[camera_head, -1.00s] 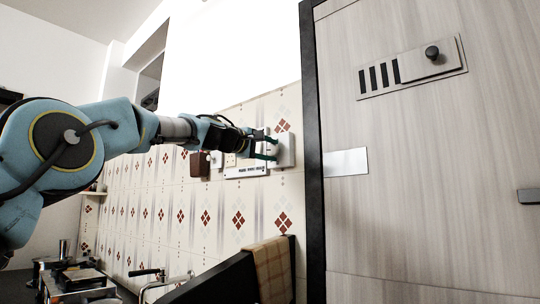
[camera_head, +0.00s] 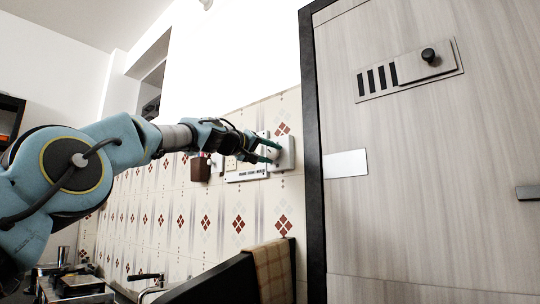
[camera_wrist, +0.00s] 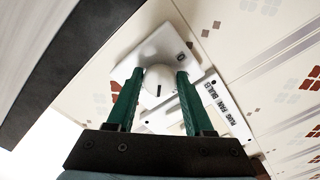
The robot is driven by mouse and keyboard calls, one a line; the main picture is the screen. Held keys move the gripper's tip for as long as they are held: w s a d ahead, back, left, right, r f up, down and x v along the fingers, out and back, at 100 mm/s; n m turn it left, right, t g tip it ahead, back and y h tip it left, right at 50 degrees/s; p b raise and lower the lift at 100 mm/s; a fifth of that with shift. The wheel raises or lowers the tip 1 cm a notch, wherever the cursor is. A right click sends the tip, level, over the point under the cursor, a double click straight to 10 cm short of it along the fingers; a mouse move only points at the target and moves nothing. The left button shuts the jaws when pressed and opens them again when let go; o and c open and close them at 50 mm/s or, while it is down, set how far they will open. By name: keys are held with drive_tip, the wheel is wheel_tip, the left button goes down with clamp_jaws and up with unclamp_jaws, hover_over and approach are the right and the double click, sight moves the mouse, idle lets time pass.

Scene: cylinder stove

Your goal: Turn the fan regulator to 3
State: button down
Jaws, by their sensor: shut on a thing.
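The fan regulator is a white plate (camera_head: 288,152) on the tiled wall beside the dark door frame. Its round white knob (camera_wrist: 158,81) has a dark pointer mark and shows between my fingers in the wrist view. My gripper (camera_head: 272,151) reaches the plate from the left, with its green fingers on the two sides of the knob. In the wrist view my gripper (camera_wrist: 160,88) is closed on the knob. A "0" is printed at the plate's corner; other numbers are hidden or unreadable.
A labelled switch panel (camera_wrist: 228,108) sits right beside the regulator. A brown box (camera_head: 200,169) is on the wall further left. The door frame (camera_head: 313,150) stands close on the right. A cloth (camera_head: 271,270) hangs over a dark edge below.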

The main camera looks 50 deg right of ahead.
drive_tip(key=shift+f, duration=0.1)
idle(0.3)
drive_tip(key=shift+c, duration=1.6)
unclamp_jaws()
drive_tip(key=a+b, duration=0.7)
drive_tip(key=a, duration=0.3)
drive_tip(key=shift+w+a, duration=0.25)
drive_tip(key=shift+a, duration=0.15)
